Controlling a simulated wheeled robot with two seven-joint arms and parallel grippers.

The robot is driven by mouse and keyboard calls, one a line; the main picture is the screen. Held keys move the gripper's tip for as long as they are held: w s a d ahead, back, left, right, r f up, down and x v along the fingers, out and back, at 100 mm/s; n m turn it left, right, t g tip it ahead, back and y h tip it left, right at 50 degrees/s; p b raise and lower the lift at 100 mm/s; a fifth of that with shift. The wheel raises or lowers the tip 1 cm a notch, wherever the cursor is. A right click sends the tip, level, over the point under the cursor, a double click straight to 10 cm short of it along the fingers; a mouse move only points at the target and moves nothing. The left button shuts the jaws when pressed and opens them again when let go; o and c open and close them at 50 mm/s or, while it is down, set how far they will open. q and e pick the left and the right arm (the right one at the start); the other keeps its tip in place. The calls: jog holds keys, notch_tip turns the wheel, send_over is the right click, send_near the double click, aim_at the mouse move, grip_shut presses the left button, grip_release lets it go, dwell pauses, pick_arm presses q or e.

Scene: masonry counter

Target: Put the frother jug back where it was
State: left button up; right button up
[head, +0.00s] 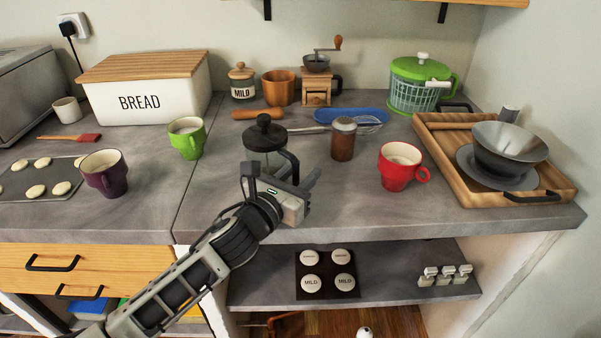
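A jug with a black lid and round knob (264,136), which I take to be the frother jug, stands upright on the grey counter near the middle. Its dark handle (293,163) is on its right side. My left gripper (281,178) is at the jug's near side, with its fingers apart. The gripper hides the jug's lower part, and I cannot tell whether the fingers touch it. My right gripper is not in view.
A green mug (187,138) is left. Behind are a blue dish (335,116), grinder (316,88) and wooden pot (278,88). A wooden tray (444,157) is far right. The front counter is mostly clear.

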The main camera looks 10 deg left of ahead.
pick_arm(q)
jog(key=shift+r, duration=0.1)
jog(key=shift+s, duration=0.1)
jog(key=b+v, duration=0.1)
jog(key=v, duration=1)
jog(key=shift+s+a, duration=0.2)
jog(key=shift+s, duration=0.15)
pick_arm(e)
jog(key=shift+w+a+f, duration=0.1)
pick_arm(q)
jog(key=shift+r, duration=0.1)
